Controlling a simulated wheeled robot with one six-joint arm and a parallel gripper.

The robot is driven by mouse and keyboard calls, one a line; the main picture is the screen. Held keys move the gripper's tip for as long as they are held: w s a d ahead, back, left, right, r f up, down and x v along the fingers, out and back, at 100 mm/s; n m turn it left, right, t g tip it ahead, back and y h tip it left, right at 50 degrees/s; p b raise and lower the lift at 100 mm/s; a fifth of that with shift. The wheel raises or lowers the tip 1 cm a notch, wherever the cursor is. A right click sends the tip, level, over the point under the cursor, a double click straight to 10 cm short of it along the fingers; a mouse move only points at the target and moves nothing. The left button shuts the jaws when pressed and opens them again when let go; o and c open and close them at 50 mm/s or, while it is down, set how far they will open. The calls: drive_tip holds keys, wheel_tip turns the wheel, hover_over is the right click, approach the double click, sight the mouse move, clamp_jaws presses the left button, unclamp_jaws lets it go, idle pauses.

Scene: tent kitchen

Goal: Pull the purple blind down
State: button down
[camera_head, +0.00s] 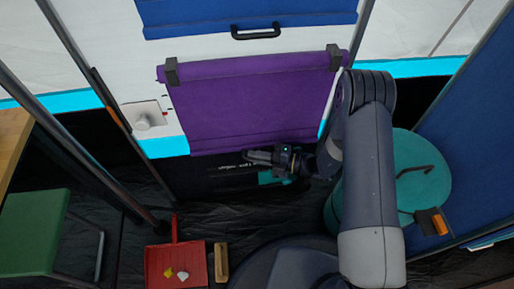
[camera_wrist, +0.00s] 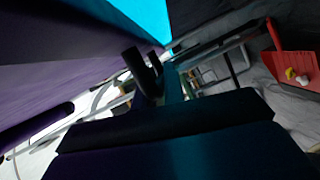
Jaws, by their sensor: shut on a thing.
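The purple blind (camera_head: 245,100) hangs partly unrolled from a roller between two dark brackets on the white wall. My gripper (camera_head: 258,156) is at its lower edge, right of the middle, and is shut on the blind there. The exact grip point is small and dark, and no handle of this blind shows clearly in the head view. In the wrist view the blind (camera_wrist: 45,85) fills the left side as a dark purple sheet, with my gripper's dark fingers (camera_wrist: 148,75) near the middle.
A blue blind (camera_head: 245,14) with a black handle (camera_head: 256,32) is above. A red dustpan (camera_head: 176,264) lies on the black floor, also seen in the wrist view (camera_wrist: 292,62). A green chair (camera_head: 32,232) stands left; a teal round container (camera_head: 422,172) stands right.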

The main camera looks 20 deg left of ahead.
sight(257, 148)
drive_tip(key=shift+f+b, duration=0.7)
drive_tip(key=shift+f, duration=1.5)
drive_tip(key=c, duration=1.5)
unclamp_jaws()
drive_tip(key=shift+r, duration=0.15)
wheel_tip(257, 148, up, 10)
drive_tip(key=p, duration=0.4)
drive_tip(key=shift+p, duration=0.3)
